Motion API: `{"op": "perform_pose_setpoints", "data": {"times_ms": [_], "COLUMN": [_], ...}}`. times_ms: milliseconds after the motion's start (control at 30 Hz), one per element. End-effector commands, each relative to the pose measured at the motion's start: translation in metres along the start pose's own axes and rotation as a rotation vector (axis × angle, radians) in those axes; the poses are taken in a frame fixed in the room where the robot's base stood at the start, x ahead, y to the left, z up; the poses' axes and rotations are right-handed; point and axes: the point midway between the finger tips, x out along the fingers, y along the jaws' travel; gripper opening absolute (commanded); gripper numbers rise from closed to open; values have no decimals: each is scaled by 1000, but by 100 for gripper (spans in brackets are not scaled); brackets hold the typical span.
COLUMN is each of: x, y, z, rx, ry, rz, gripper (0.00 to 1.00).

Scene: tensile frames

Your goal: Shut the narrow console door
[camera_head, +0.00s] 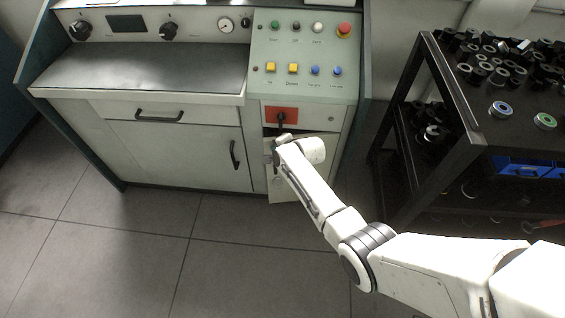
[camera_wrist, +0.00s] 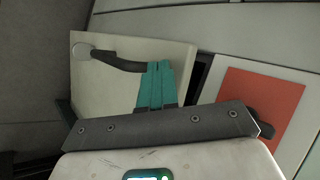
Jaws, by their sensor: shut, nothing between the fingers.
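The narrow console door (camera_head: 282,190) is below the red switch plate on the right part of the console, partly hidden behind my arm in the head view. It appears ajar. In the wrist view the pale door panel (camera_wrist: 95,95) stands tilted, with a dark gap between it and the red plate's panel. Its black handle (camera_wrist: 115,62) runs to my teal fingertips. My gripper (camera_wrist: 157,70) is shut, with its fingers close together at the handle's end; I cannot tell whether they touch it. Nothing is visible between them.
The red plate (camera_head: 281,116) with a black rotary switch sits above the door. A wider closed cabinet door (camera_head: 190,155) is to its left. A black shelf rack (camera_head: 450,85) with dark parts stands to the right. The tiled floor in front is clear.

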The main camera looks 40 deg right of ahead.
Motion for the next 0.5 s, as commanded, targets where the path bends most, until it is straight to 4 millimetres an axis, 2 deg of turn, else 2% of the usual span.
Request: {"op": "perform_pose_setpoints", "data": {"times_ms": [33,200,500], "x": [8,16,20], "y": [-1,-12,-18], "z": [-2,-8,-12], "rx": [1,2,1], "ry": [0,0,-1], "rz": [0,0,1], "gripper": [0,0,0]}}
